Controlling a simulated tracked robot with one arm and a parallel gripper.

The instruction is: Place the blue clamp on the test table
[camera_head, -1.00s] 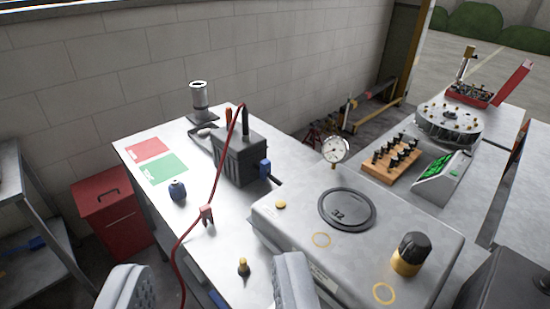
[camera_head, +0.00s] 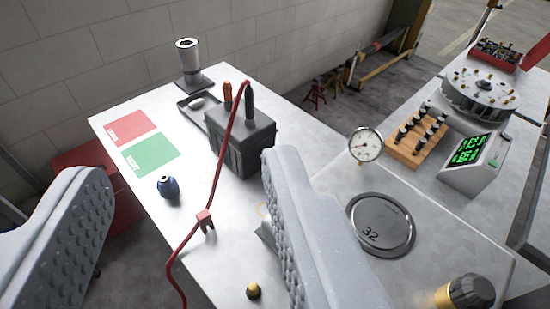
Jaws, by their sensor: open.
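My gripper (camera_head: 182,166) is open and empty, its two grey ridged fingers wide apart above the near table (camera_head: 320,150). The blue clamp is not visible now; in the earlier frame a blue piece shows at the right side of the black battery box (camera_head: 240,140), a spot now behind my right finger. A red cable (camera_head: 222,160) runs from the box to a red clamp (camera_head: 204,221) lying on the table. I cannot tell from the frames which surface is the test table.
A small blue rounded object (camera_head: 167,187) stands below the red (camera_head: 130,128) and green (camera_head: 150,155) patches. A cylinder on a stand (camera_head: 188,60) is behind. A dial gauge (camera_head: 365,145) and round plate (camera_head: 381,225) are at right. A lit display box (camera_head: 472,155) is further right.

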